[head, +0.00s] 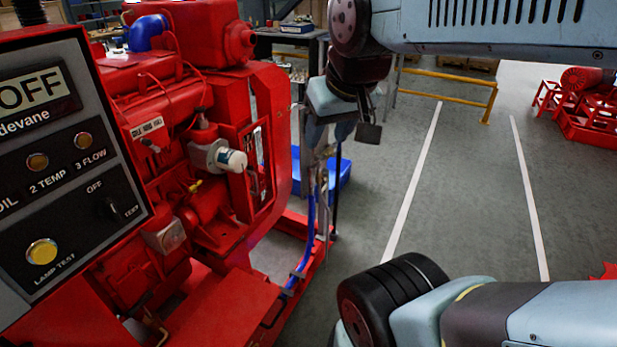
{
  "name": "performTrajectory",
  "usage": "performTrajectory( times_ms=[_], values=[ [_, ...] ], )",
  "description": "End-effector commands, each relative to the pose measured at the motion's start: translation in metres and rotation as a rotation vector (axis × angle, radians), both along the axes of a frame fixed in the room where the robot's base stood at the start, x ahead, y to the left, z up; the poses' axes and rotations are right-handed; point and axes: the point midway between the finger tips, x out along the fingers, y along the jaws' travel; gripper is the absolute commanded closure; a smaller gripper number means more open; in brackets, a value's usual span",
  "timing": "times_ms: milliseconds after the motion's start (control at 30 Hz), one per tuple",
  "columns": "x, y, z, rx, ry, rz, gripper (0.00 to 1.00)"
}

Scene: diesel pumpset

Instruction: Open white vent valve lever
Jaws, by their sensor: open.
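The red diesel pumpset (150,75) fills the left side of the head view. A white cylindrical part (232,160) with a grey mount sticks out of its side. I cannot make out a white vent valve lever for certain; it may be too small or hidden behind my gripper. My gripper (318,198) is open and points down, to the right of the pumpset's red end housing. Its fingers are small and overlap the hose area behind them, so I cannot tell whether they touch anything.
A control panel (65,165) stands close at left. A blue hose (306,245) runs down to the red base frame. A blue bin (344,178) lies behind my gripper. A yellow rail (450,78) stands farther back.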

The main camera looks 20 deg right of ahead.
Motion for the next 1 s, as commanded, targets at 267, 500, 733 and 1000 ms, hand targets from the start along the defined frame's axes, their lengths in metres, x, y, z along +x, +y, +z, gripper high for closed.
performTrajectory(
  times_ms=[267, 500, 733, 1000],
  values=[
    [0.000, 0.000, 0.000, 0.000, 0.000, 0.000, 0.53],
    [0.006, 0.001, 0.000, 0.005, 0.017, 0.001, 0.53],
    [0.041, -0.002, -0.008, 0.043, 0.119, 0.006, 0.53],
    [0.097, -0.007, -0.029, 0.135, 0.250, 0.019, 0.53]
  ],
)
